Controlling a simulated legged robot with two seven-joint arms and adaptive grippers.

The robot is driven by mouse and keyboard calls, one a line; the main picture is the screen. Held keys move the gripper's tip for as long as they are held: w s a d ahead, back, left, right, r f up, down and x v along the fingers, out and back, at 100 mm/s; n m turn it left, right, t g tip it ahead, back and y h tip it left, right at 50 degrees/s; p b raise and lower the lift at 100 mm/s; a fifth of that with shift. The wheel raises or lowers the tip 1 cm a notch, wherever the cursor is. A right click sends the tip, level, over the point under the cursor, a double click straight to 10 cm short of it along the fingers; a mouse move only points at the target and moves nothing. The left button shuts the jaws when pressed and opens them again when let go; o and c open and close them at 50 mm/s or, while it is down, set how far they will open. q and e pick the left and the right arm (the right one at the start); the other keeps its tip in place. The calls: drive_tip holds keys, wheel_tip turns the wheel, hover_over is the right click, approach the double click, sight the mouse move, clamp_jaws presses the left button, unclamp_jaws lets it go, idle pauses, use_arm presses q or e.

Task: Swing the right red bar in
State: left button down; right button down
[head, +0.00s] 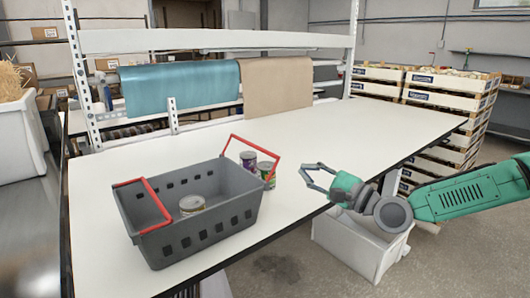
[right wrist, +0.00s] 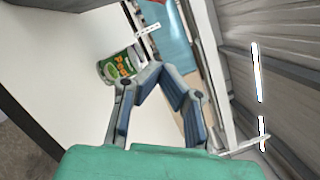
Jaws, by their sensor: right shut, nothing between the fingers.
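A grey basket (head: 190,223) stands on the white table. Its right red bar (head: 252,144) sticks up and leans outward above the right end. Its left red bar (head: 143,205) lies low over the left end. A can (head: 192,204) is inside the basket. My right gripper (head: 303,171) is shut and empty, above the table to the right of the right red bar and apart from it. The right gripper's fingers (right wrist: 160,100) also show in the right wrist view. My left gripper is not in view.
Two cans stand on the table just behind the basket's right end, one with a green label (head: 266,172); a green-labelled can (right wrist: 119,66) also shows in the right wrist view. Teal and brown rolls (head: 276,86) hang behind. The table's right part (head: 390,125) is clear.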

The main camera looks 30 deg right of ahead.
sight(262, 149)
drive_tip(key=w+a+r+b, duration=0.1)
drive_tip(key=w+a, duration=0.1)
drive_tip(key=w, duration=0.1)
drive_tip(key=w+a+r+b, duration=0.1)
drive_tip(key=w+a, duration=0.1)
drive_tip(key=w, duration=0.1)
drive_tip(key=w+a+r+b, duration=0.2)
drive_tip(key=w, duration=0.1)
drive_tip(key=shift+a, duration=0.5)
drive_tip(key=shift+d, duration=0.25)
drive_tip(key=shift+a+r+n+p, duration=0.15)
drive_tip(key=shift+a+n+p, duration=0.15)
drive_tip(key=shift+n, duration=0.2)
